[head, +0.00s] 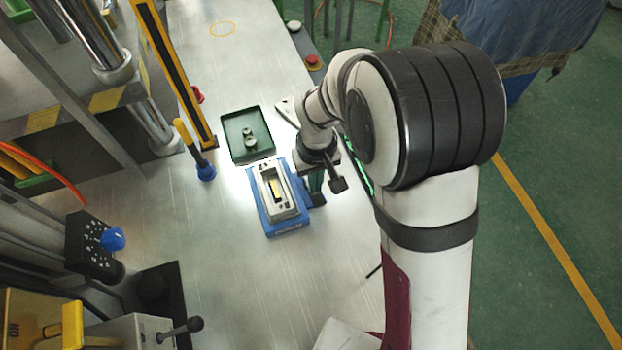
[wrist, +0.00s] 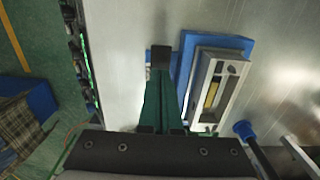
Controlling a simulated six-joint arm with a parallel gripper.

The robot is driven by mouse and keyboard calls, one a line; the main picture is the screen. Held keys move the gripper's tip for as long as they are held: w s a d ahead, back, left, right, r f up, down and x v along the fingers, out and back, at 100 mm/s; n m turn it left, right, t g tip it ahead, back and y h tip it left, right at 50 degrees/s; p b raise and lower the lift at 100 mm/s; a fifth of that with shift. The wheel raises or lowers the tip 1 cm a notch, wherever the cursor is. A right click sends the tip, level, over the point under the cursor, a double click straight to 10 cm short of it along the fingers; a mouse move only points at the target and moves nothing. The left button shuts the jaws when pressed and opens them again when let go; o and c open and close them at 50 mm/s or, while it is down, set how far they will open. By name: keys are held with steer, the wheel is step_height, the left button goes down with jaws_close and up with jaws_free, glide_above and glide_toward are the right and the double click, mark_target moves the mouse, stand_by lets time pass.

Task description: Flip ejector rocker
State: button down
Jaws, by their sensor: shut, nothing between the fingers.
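A blue fixture (head: 283,228) with a pale metal mould block (head: 283,196) on it sits mid-table. It also shows right of my fingers in the wrist view (wrist: 214,88). My gripper (head: 316,188) points down close to the fixture's right side. In the wrist view its green fingers (wrist: 160,76) are together and hold nothing. A small dark block (wrist: 160,56) shows at the fingertips. I cannot tell whether it is the ejector rocker or part of my fingertips. I cannot make out the rocker clearly elsewhere; my arm hides part of that side.
A green tray (head: 230,151) with small round metal parts lies behind the fixture. A control box with a blue knob (head: 113,238) is at lower left. The table in front is mostly clear.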

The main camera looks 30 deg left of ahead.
steer(key=shift+f, duration=0.9)
steer(key=shift+r, duration=3.55)
steer(key=shift+d, duration=0.1)
steer(key=s+d+r+m+y, duration=0.1)
steer(key=s+d+r+m, duration=0.35)
steer(key=d, duration=0.45)
steer(key=s+d+r+m, duration=0.4)
steer(key=d+r+m, duration=0.2)
steer(key=d, duration=0.3)
steer(key=s+d+m, duration=0.3)
steer(key=s+m, duration=0.1)
steer(key=s, duration=0.3)
steer(key=shift+f+y, duration=0.15)
steer(key=shift+y, duration=0.25)
steer(key=shift+s+d, duration=0.1)
